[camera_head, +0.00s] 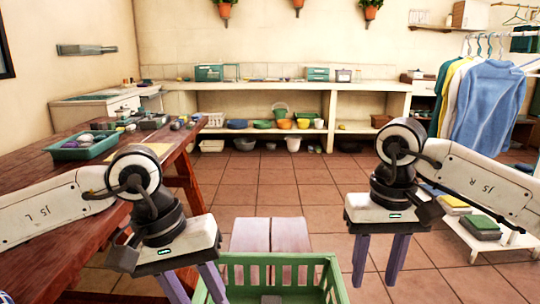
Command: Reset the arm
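My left arm comes in from the left, and my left gripper (194,290) points down with its two purple fingers apart. It is by the left side of a green basket (280,262), and its fingertips are partly cut off by the lower edge. My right arm comes in from the right, and my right gripper (375,284) points down with its purple fingers apart and nothing between them. It is to the right of the basket, over the tiled floor. I see nothing held in either gripper.
A wooden table (60,236) stands at the left, with a teal tray (84,150) of small items on it. Hanging clothes (487,105) and a low white rack (482,240) stand at the right. A long shelf counter (270,86) lines the back wall.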

